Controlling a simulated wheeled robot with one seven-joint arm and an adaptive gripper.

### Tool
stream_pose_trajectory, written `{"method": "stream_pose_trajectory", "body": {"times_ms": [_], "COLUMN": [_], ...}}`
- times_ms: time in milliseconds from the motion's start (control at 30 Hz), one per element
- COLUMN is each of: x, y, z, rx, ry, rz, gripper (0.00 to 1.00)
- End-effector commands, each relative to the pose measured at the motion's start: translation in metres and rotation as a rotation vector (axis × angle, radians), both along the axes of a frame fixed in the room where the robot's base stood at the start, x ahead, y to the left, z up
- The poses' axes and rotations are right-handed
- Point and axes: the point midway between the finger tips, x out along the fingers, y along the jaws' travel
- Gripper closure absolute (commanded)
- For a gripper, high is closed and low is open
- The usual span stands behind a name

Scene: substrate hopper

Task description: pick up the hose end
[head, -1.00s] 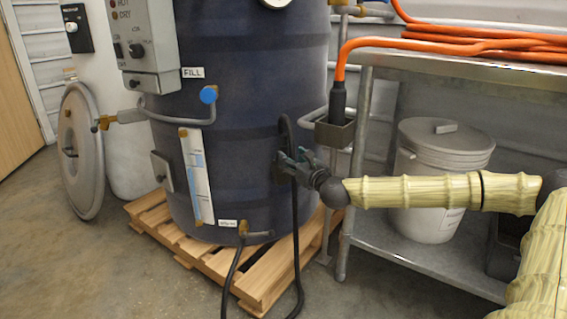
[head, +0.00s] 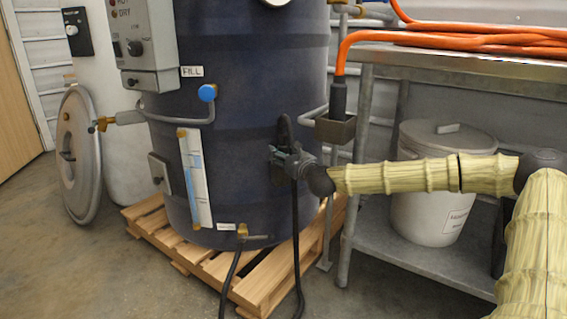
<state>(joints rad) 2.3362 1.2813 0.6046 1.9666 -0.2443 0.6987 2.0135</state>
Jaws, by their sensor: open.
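The orange hose (head: 385,40) comes off a coil on the metal table and bends down at the table's left corner. Its black end (head: 338,97) stands upright in a small grey holder (head: 335,129). My gripper (head: 274,163) is open, in front of the dark blue drum, lower than the holder and to its left. It is apart from the hose end. A black cord passes behind or beside my gripper; I cannot tell whether they touch. The lower tip of the hose end is hidden in the holder.
The blue drum (head: 255,75) stands on a wooden pallet (head: 262,283). A round grey lid (head: 77,150) leans at the left.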

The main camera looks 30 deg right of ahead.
Motion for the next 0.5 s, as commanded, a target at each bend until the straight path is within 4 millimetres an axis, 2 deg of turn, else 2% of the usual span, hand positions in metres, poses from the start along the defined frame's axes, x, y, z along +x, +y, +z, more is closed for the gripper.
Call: {"method": "stream_pose_trajectory", "body": {"times_ms": [133, 433, 500], "x": [-0.0001, -0.0002, -0.0002], "y": [0.0, -0.0001, 0.0], "z": [0.0003, 0.0003, 0.0009], "rx": [0.0, 0.0, 0.0], "ry": [0.0, 0.0, -0.001], "rz": [0.0, 0.0, 0.0], "gripper": [0.43, 0.97, 0.99]}}
